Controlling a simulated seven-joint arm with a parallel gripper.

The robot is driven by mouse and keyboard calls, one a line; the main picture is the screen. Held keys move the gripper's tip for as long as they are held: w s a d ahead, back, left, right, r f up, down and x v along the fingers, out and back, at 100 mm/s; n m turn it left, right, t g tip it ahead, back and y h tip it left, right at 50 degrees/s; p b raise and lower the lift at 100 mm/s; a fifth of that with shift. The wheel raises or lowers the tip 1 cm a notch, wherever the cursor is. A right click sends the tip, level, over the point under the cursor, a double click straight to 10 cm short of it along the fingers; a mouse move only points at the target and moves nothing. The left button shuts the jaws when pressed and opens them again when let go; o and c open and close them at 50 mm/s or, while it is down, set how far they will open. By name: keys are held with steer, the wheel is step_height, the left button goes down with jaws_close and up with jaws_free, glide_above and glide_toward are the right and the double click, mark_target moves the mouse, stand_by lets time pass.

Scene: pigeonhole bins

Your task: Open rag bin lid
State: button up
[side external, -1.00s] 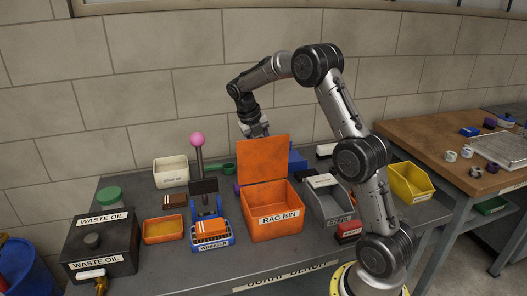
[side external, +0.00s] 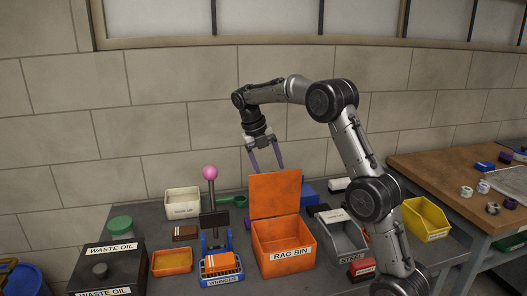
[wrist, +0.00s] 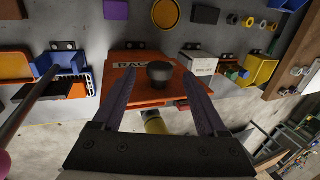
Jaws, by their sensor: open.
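The orange rag bin (side external: 285,262) stands on the grey bench with its lid (side external: 275,195) raised upright at the rear, so the bin's mouth is open. In the wrist view the orange lid (wrist: 135,98) lies below my fingers, with a black round knob (wrist: 160,73) between them in the picture. My gripper (side external: 267,169) is open and empty, fingers pointing down, at the lid's top edge and seemingly behind it. In the wrist view my gripper (wrist: 158,82) shows two dark purple fingers spread apart. I cannot tell whether they touch the lid.
Left of the bin are the blue wringer (side external: 222,272) with a pink-ball lever (side external: 210,173), an orange tray (side external: 172,262) and the waste oil box (side external: 108,268). A grey steel bin (side external: 343,240) and yellow bin (side external: 426,218) stand right.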

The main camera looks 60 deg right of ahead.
steer(key=v, duration=0.6)
steer(key=shift+a+r, duration=0.1)
steer(key=s+a+r+t, duration=0.2)
steer(key=s+a+r, duration=0.4)
steer(key=a+r, duration=0.25)
steer(key=s+a+r+m+t, duration=0.1)
steer(key=s+a+m+t, duration=0.25)
steer(key=s+a, duration=0.5)
steer(key=s+a+f+m+t+y, duration=0.1)
steer(key=s+a+f+m, duration=0.1)
steer(key=s+f+m, duration=0.4)
steer(key=s+a+f+m+t+y, duration=0.1)
steer(key=s+a+f+m, duration=0.2)
steer(key=m, duration=1.4)
step_height(320, 180, down, 4)
steer(key=s, duration=0.2)
steer(key=shift+s+a+f+y, duration=0.2)
steer(key=shift+s+y, duration=0.1)
steer(key=shift+s, duration=0.05)
